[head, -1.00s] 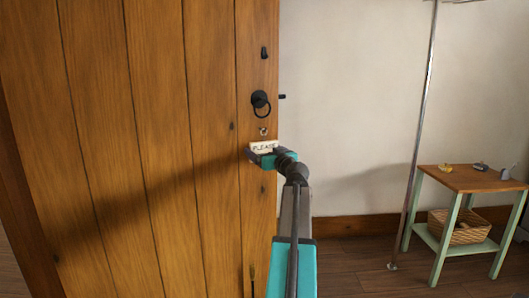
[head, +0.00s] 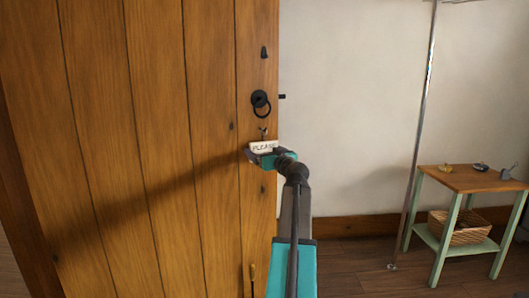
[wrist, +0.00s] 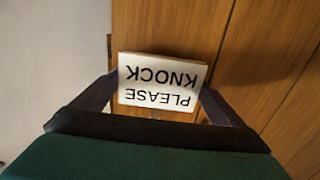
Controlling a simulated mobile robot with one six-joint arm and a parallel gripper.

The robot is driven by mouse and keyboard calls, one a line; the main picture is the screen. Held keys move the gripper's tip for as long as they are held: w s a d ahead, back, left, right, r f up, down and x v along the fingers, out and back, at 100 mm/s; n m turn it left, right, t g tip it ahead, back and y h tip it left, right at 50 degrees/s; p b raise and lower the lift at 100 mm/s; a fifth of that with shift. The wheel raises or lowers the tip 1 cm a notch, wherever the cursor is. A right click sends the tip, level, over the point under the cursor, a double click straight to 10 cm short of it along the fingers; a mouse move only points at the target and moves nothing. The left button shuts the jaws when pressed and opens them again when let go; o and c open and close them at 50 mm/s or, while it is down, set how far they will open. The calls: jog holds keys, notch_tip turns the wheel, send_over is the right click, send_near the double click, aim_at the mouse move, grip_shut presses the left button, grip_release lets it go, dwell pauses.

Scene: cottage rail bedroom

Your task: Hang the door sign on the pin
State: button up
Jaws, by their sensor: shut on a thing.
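The door sign (head: 263,146) is a small cream plate lettered PLEASE in the head view. The wrist view shows the sign (wrist: 162,82) upside down, reading PLEASE KNOCK. My gripper (head: 265,154) is shut on it, with one dark finger at each side edge in the wrist view. The sign is held in front of the plank door, near its right edge. A small pin-like fitting (head: 264,129) shows on the door just above the sign. I cannot tell whether the sign touches the door or the pin. The pin does not show in the wrist view.
A black ring handle (head: 261,101) sits on the wooden door (head: 160,130) above the pin, with a small dark fitting (head: 264,52) higher up. A metal pole (head: 417,140) and a green-legged side table (head: 466,181) with a basket (head: 458,228) stand right. The wall between is bare.

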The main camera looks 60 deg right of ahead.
jog(key=shift+w+f, duration=0.15)
jog(key=shift+f, duration=0.05)
dwell(0.6)
jog(key=o, duration=1.1)
jog(key=shift+d, duration=0.1)
jog(key=shift+r, duration=0.1)
jog(key=p+v, duration=0.2)
jog(key=v, duration=1.1)
jog(key=shift+s+a+p, duration=0.25)
jog(key=shift+s+p, duration=0.05)
jog(key=shift+s, duration=0.05)
jog(key=shift+r, duration=0.15)
